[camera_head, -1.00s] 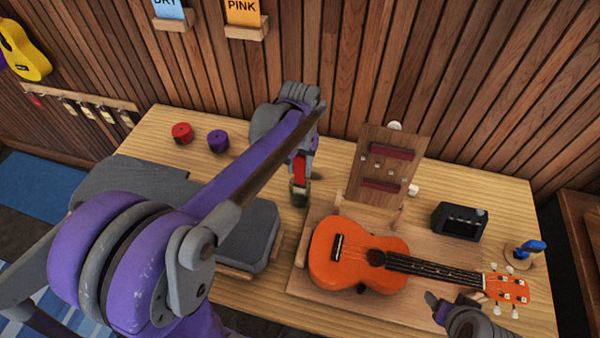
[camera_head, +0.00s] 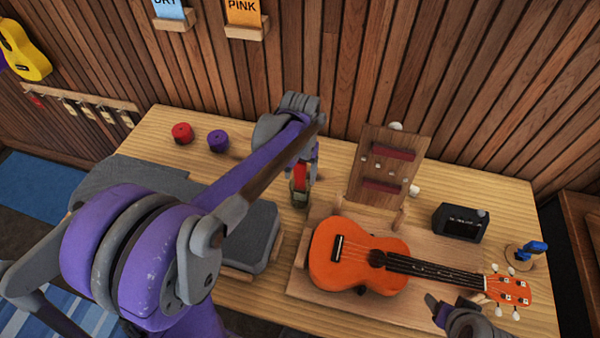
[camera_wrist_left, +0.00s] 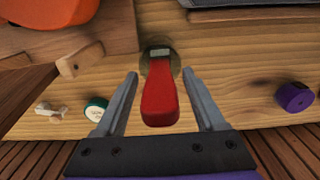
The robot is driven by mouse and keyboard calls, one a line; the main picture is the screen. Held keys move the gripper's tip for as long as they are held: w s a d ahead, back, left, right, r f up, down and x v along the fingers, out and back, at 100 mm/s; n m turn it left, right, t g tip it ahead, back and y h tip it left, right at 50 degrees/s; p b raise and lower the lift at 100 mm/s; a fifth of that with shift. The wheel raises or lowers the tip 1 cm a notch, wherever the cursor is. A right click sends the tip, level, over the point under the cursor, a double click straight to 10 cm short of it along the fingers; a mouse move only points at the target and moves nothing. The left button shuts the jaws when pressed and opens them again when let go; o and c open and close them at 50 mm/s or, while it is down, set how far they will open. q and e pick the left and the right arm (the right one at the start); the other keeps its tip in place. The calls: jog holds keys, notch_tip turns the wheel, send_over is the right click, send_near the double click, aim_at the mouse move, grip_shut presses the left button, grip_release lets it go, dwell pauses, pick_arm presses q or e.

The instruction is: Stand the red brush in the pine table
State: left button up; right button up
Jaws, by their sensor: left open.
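The red brush (camera_head: 300,173) stands roughly upright, handle up, with its lower end in a small dull glassy round holder (camera_head: 299,197) on the pine table (camera_head: 480,183). In the left wrist view the red handle (camera_wrist_left: 160,100) points toward my gripper, and the round holder (camera_wrist_left: 172,57) surrounds its far end. The bristles are hidden. My left gripper (camera_wrist_left: 160,85) is open, with one finger on each side of the handle and visible gaps. It also shows above the brush in the head view (camera_head: 305,158). My right gripper (camera_head: 452,304) is by the ukulele's neck, its jaws unclear.
An orange ukulele (camera_head: 335,280) lies on a wooden board right of the brush. An upright wooden rack (camera_head: 368,198) stands behind it. A black box (camera_head: 455,222), red roll (camera_head: 182,133), purple roll (camera_head: 218,140) and grey case (camera_head: 255,235) are also on the table.

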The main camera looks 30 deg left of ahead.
pick_arm(q)
notch_tip(320, 180, up, 12)
jog(key=shift+r+p, duration=0.1)
jog(key=shift+p, duration=0.3)
jog(key=shift+s+d, duration=0.2)
jog(key=shift+s, duration=0.15)
jog(key=s+d+f+m+t, duration=0.1)
jog(key=s+d+f+t, duration=0.1)
jog(key=s+f, duration=0.3)
jog(key=s+d+f+m+t, duration=0.1)
jog(key=s+d+f+t, duration=0.2)
jog(key=s, duration=0.6)
notch_tip(320, 180, down, 3)
jog(key=shift+d+r+m+t, duration=0.2)
jog(key=shift+d+m+t, duration=0.1)
jog(key=shift+d, duration=0.4)
